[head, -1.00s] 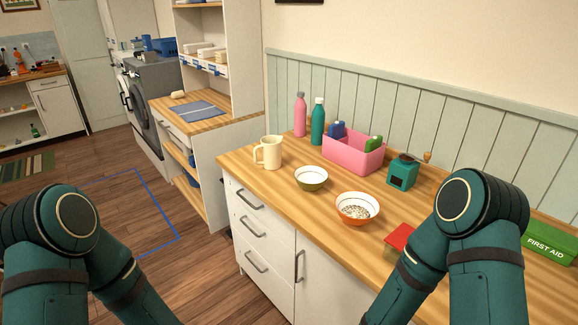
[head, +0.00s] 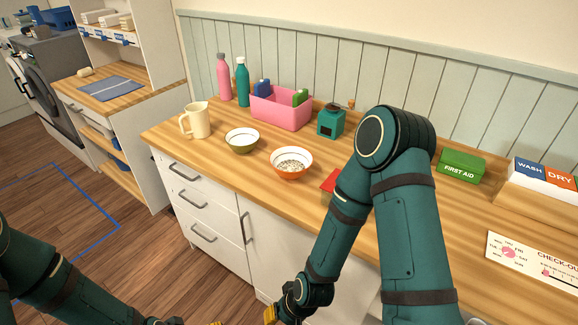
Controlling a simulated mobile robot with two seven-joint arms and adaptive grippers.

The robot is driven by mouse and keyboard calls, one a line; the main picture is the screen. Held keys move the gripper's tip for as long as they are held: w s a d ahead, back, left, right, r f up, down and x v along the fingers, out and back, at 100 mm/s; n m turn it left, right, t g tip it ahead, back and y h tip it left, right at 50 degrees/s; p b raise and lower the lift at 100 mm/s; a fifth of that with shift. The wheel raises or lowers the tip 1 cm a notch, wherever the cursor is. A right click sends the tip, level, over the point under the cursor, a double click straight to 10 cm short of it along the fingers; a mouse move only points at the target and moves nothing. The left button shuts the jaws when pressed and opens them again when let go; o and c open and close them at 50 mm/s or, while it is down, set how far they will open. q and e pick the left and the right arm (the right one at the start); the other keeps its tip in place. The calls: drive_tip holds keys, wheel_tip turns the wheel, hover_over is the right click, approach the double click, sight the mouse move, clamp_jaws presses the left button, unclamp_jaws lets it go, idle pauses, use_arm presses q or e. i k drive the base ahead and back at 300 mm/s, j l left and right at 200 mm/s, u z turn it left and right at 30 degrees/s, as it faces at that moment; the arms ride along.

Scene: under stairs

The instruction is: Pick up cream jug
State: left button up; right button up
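The cream jug (head: 199,121) stands upright at the left end of the wooden counter, its handle to the left. Nothing is touching it. My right arm reaches down in front of the counter, and its gripper (head: 271,315) shows at the bottom edge with a yellow fingertip, well below and to the right of the jug. My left arm comes in at the lower left, and only a yellow bit of its gripper (head: 216,323) shows at the bottom edge. Most of both grippers is cut off, so whether they are open or shut is not clear.
My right arm partly hides a red object (head: 329,182).

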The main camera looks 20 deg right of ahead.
sight(197, 113)
drive_tip(key=z, duration=0.75)
drive_tip(key=i+j+z, duration=0.1)
drive_tip(key=j+z, duration=1.25)
drive_tip(key=j, duration=0.45)
drive_tip(key=k+j, duration=0.1)
drive_tip(key=j, duration=0.4)
drive_tip(key=k+j+z, duration=0.15)
drive_tip(key=j, duration=0.35)
drive_tip(key=i, duration=0.05)
